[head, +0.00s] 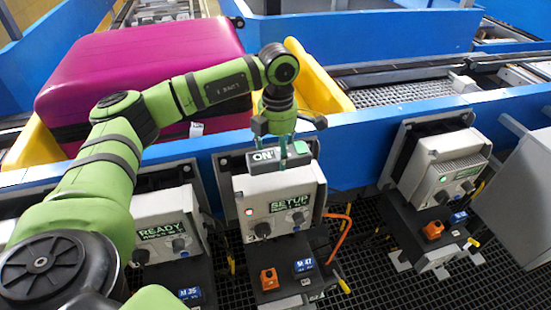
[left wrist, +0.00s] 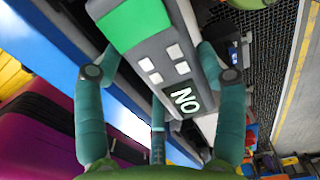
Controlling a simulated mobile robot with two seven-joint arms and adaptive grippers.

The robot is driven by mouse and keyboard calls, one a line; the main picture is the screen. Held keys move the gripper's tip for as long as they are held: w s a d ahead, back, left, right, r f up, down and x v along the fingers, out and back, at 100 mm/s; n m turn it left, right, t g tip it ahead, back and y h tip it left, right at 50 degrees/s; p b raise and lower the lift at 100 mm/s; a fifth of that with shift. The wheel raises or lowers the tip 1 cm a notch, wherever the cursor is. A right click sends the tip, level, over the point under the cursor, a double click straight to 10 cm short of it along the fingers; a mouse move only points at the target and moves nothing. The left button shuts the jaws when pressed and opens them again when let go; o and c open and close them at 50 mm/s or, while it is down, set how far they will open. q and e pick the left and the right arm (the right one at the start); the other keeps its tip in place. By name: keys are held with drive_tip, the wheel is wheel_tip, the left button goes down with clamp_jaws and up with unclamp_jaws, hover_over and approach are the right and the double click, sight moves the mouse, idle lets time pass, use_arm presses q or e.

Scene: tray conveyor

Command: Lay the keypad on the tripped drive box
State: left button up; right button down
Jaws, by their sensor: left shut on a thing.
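The keypad (head: 262,157) is a small grey unit with a lit "ON" display. My left gripper (head: 284,148) is shut on it, at the top of the middle drive box (head: 270,190). That box is pale grey, with a "SETUP" screen, a red lamp and knobs. I cannot tell whether the keypad touches the box. In the left wrist view the keypad (left wrist: 155,65) sits between the gripper's fingers (left wrist: 160,78), showing its green panel, pale buttons and "ON" display. My right gripper is not in view.
A "READY" drive box (head: 168,218) stands at left and another drive box (head: 447,165) at right. A magenta suitcase (head: 120,75) lies in a yellow tray (head: 318,80) behind the blue conveyor rail (head: 365,140). An orange cable (head: 340,238) hangs beside the middle box.

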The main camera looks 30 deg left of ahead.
sight(276, 165)
use_arm(q)
drive_tip(key=shift+s+f, duration=0.15)
drive_tip(key=shift+s, duration=0.2)
drive_tip(key=shift+f, duration=0.25)
wheel_tip(276, 165, down, 3)
drive_tip(key=shift+f+p, duration=0.15)
drive_tip(key=shift+p, duration=0.95)
drive_tip(key=shift+w+f, duration=0.1)
drive_tip(key=shift+f, duration=0.1)
drive_tip(key=shift+f+b, duration=0.25)
drive_tip(key=shift+b, duration=0.1)
drive_tip(key=o, duration=1.5)
drive_tip(key=shift+r, duration=0.1)
